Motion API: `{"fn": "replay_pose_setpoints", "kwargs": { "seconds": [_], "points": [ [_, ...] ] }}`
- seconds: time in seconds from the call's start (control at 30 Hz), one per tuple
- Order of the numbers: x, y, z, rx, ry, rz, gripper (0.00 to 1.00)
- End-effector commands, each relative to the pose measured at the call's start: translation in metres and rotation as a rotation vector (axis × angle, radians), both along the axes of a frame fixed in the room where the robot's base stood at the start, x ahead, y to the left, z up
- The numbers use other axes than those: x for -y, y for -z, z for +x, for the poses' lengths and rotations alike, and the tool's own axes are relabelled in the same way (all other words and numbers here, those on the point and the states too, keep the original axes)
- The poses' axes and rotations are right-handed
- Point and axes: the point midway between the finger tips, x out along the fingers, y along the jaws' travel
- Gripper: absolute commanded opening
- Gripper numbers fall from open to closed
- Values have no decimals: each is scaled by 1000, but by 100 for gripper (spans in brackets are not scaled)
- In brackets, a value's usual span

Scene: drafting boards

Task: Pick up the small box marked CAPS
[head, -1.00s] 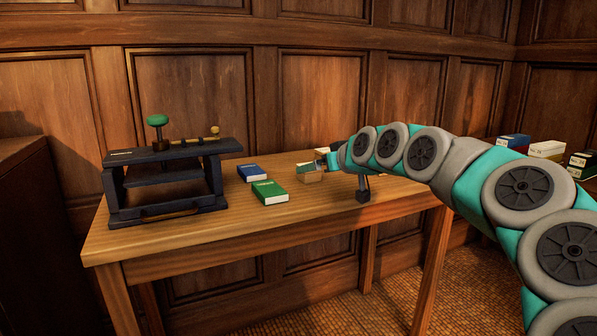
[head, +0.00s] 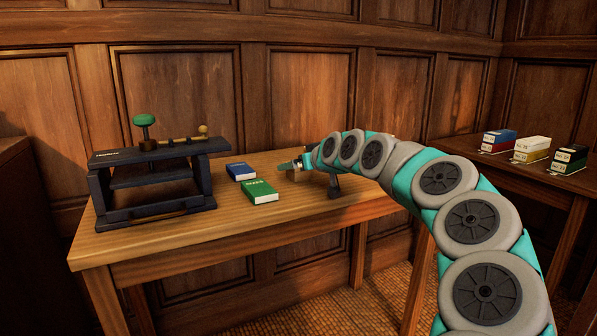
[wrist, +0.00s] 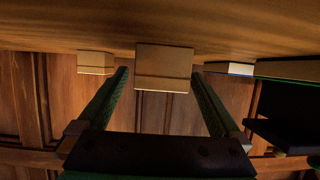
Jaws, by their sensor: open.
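A small tan box (head: 292,176) stands on the wooden table (head: 220,222), partly hidden by my gripper (head: 303,162). In the wrist view a tan box (wrist: 163,65) lies between and just beyond the tips of my open gripper (wrist: 160,73), and the fingers do not appear to touch it. A second, smaller-looking tan box (wrist: 95,63) stands to the left there. No CAPS marking can be read on either box. My gripper is empty.
A blue box (head: 240,171) and a green box (head: 259,191) lie left of my gripper. A dark press with a green knob (head: 144,120) stands at the table's left. Several labelled boxes (head: 530,150) stand on another table (head: 520,172) at right.

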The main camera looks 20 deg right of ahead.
Motion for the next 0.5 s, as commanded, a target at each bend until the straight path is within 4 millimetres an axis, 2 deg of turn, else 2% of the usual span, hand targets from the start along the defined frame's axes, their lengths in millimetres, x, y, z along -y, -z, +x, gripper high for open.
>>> {"fn": "replay_pose_setpoints", "kwargs": {
  "seconds": [0.07, 0.5],
  "points": [
    [0, 0, 0, 0, 0, 0, 97],
    [0, 0, 0, -1, -1, 0, 47]
  ]
}}
